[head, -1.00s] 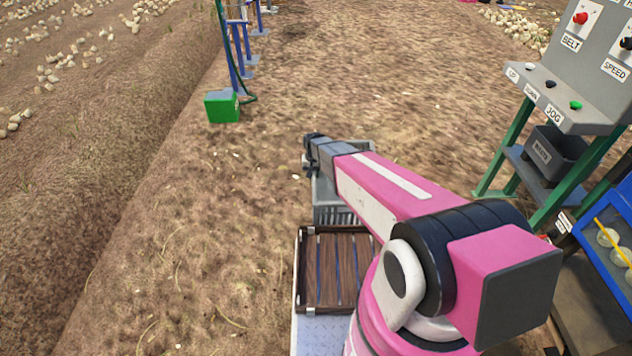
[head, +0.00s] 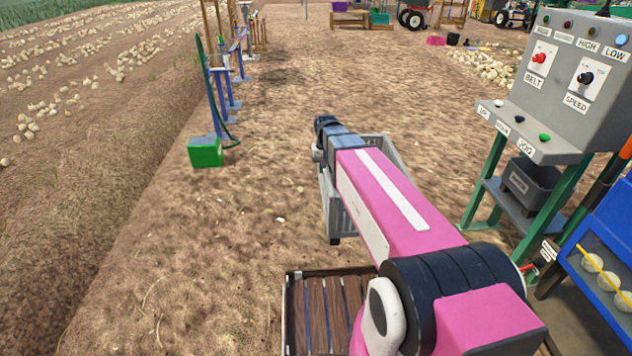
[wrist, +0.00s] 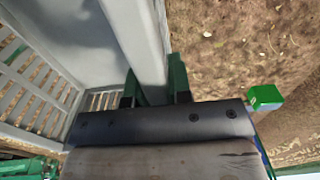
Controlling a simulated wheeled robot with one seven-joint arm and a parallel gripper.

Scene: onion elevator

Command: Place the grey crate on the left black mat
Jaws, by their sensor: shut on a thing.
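The grey crate (head: 330,200) is an open slatted box, held out in front of me and partly hidden behind my pink arm in the head view. In the wrist view its light grey rim (wrist: 145,25) runs between the green fingers of my gripper (wrist: 154,88), which is shut on it. The crate's slatted wall (wrist: 35,95) and inside show at left there, with bare soil seen through the slats. In the head view the fingers are hidden behind the wrist. I cannot make out a black mat in either view.
A brown slatted wooden crate (head: 318,310) is close in front of me. A control stand (head: 560,90) with a small dark bin (head: 530,185) and a blue machine (head: 610,245) are at right. A green box (head: 205,152) is at left. Open soil lies ahead.

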